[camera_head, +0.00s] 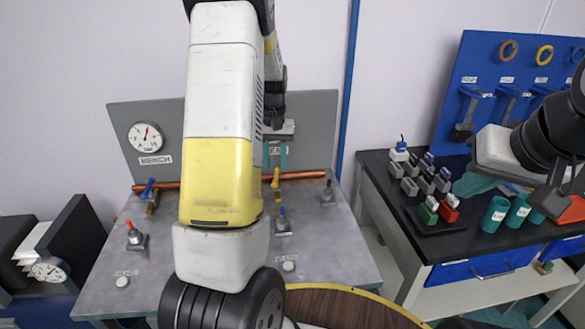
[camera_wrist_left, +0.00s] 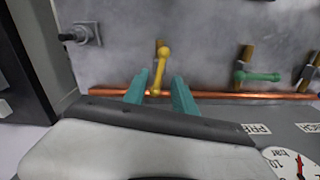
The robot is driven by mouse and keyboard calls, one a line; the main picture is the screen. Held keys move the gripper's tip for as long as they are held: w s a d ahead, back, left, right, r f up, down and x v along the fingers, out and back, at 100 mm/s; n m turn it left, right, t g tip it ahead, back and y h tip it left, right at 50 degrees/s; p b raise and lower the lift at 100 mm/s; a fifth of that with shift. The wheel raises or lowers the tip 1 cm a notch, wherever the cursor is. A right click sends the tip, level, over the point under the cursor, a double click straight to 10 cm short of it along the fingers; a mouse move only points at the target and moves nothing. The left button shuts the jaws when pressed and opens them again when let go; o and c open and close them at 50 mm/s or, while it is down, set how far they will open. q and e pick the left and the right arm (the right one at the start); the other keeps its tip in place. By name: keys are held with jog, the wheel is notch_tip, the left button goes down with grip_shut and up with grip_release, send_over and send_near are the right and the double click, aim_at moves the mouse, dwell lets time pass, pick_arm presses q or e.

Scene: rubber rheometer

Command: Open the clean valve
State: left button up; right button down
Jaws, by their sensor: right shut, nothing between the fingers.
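The clean valve (camera_head: 276,178) has a yellow handle and sits on the copper pipe below a partly hidden label (camera_head: 278,150) whose visible letters end in "EAN". In the left wrist view, the yellow handle (camera_wrist_left: 162,56) lies across the pipe, with its lower end over it. My left gripper (camera_head: 275,155) is above this valve in the head view. In the left wrist view its teal fingers (camera_wrist_left: 160,78) are apart, one on each side of the handle; I cannot tell whether they touch it. My right gripper (camera_head: 474,186) is shut and empty above the black bench at right.
The copper pipe (camera_head: 303,175) runs along the grey bench's back. A green-handled valve (camera_wrist_left: 258,76) is beside the yellow one. A sample tray (camera_head: 436,226) and teal cups (camera_head: 494,214) occupy the black bench.

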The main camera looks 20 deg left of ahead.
aim_at(276, 178)
pick_arm(q)
notch_tip(276, 178, down, 7)
jog(key=shift+f, duration=0.1)
jog(key=shift+c, duration=0.4)
grip_shut()
